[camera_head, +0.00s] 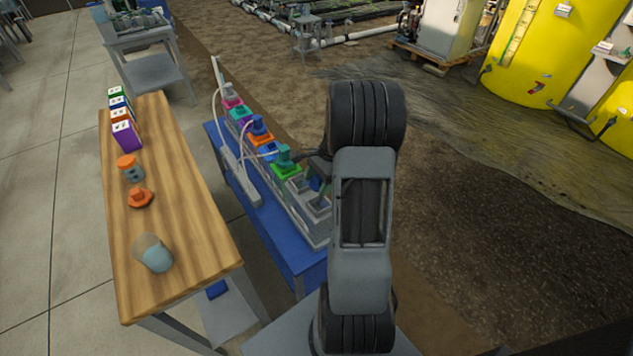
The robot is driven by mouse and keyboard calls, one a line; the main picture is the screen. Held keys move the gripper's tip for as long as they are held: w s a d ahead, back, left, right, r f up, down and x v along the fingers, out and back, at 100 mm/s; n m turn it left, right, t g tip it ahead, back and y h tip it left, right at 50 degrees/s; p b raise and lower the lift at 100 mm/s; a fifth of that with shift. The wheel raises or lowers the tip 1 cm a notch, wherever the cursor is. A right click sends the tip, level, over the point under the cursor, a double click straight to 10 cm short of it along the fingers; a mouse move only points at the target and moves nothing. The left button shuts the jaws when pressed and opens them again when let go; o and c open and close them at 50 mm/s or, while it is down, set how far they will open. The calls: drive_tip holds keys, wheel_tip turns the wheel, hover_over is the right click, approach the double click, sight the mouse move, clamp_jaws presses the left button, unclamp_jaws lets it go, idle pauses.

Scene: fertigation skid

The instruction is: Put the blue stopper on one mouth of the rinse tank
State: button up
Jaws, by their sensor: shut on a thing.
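My gripper (317,172) is at the left edge of my arm, which hides most of it. A small dark blue piece, which looks like the blue stopper (316,184), shows just under it, partly hidden by my arm. The gripper appears shut on this piece, above the near end of a row of coloured fittings. The grey, square-based fittings (318,206) at that end look like open mouths, but I cannot tell which belongs to the rinse tank. Whether the stopper touches a mouth is hidden.
The row stands on a blue bench (284,254), with a teal piece on a green base (286,158) close left of my gripper. A wooden table (190,236) at left holds coloured boxes (127,134), an orange-lidded jar (130,168) and a tipped cup (154,254). Open soil lies right.

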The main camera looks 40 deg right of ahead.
drive_tip(key=shift+f+b, duration=3.35)
drive_tip(key=shift+f, duration=1.05)
drive_tip(key=o, duration=1)
drive_tip(key=p+v, duration=0.2)
drive_tip(key=v, duration=1.2)
drive_tip(key=shift+w+a, duration=0.1)
drive_tip(key=shift+f+n, duration=0.1)
drive_tip(key=shift+n, duration=0.2)
